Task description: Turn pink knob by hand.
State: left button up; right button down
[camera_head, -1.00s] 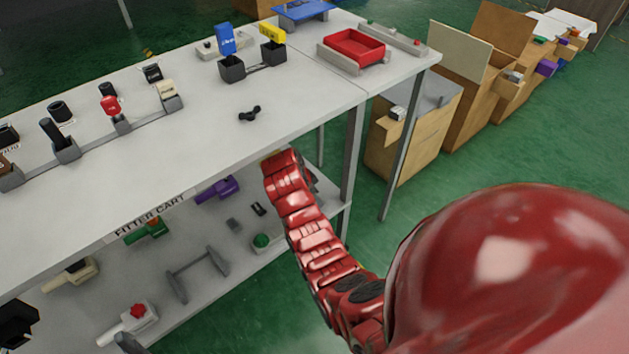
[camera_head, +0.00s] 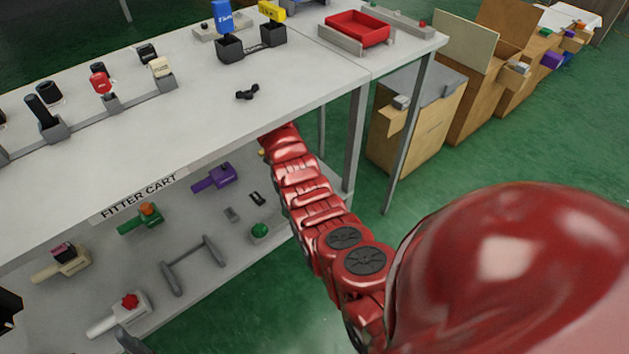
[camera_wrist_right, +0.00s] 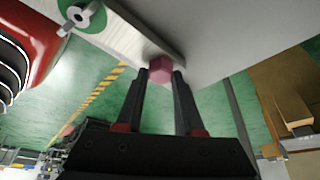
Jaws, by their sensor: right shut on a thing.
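In the right wrist view a pink, faceted knob (camera_wrist_right: 159,67) sits at the edge of a pale grey panel. My right gripper (camera_wrist_right: 163,76) has its two dark fingers on either side of the knob, shut on it. In the head view my red right arm reaches to the cart's front edge, and its gripper is hidden below the tabletop. The held knob cannot be seen there.
The grey cart top (camera_head: 190,130) carries levers and a red tray (camera_head: 357,29). Its lower shelf holds a green-handled fixture (camera_head: 140,220), a purple-handled one (camera_head: 213,178) and a white-handled one (camera_head: 117,314). Cardboard boxes (camera_head: 415,125) stand at right; green floor is clear in front.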

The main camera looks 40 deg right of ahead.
jog(key=shift+m+b, duration=0.35)
jog(key=shift+m, duration=0.15)
jog(key=c, duration=0.5)
grip_release()
